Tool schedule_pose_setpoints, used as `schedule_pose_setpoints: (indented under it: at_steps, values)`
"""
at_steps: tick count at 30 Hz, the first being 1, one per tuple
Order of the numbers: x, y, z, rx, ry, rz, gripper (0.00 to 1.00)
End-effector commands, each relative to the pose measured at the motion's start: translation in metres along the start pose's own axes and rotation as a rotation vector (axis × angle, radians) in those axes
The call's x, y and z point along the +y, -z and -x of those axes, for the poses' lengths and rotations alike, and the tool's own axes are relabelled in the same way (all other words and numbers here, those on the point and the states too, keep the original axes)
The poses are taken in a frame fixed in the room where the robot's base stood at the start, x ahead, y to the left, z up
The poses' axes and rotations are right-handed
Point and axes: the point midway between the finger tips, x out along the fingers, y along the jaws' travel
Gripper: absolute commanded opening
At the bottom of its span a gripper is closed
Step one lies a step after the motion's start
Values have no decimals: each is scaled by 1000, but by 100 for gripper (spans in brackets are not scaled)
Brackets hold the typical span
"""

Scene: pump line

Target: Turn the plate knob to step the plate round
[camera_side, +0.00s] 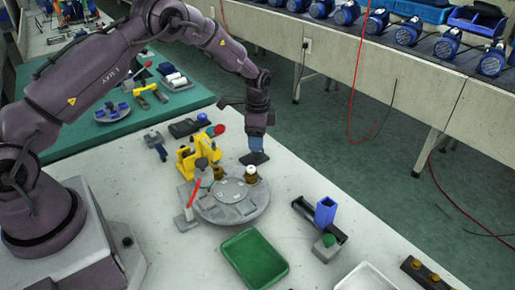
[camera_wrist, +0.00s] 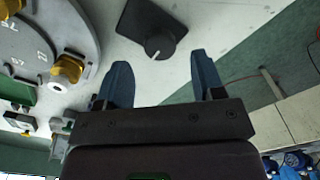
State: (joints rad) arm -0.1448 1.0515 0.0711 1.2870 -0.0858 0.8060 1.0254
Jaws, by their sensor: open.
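The plate knob (camera_wrist: 160,44) is a small dark round knob with a white mark, standing on a black square base. In the side view the black base (camera_side: 247,160) shows below my gripper (camera_side: 257,150), which hides the knob. In the wrist view my gripper (camera_wrist: 161,62) is open, its two blue fingers apart and empty. The knob lies between and just beyond the fingertips in the picture; I cannot tell the height gap. The round grey plate (camera_side: 236,208) sits to the front of the knob, with brass parts on it; it also shows at upper left in the wrist view (camera_wrist: 30,42).
A yellow fixture (camera_side: 186,162) and a red lever (camera_side: 194,192) stand beside the plate. A green tray (camera_side: 254,258), a blue open box (camera_side: 325,210) and a green-topped grey box (camera_side: 327,248) lie in front and right. Bare white table lies right of the knob.

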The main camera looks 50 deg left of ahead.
Motion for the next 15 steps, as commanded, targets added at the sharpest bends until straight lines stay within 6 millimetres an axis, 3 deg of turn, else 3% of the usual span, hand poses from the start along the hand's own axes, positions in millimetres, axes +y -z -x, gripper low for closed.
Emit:
schedule_pose_setpoints:
  at_steps: [6,15]
  values:
    - [0,0,-33,-2,-1,0,62]
    - [0,0,-43,0,1,0,62]
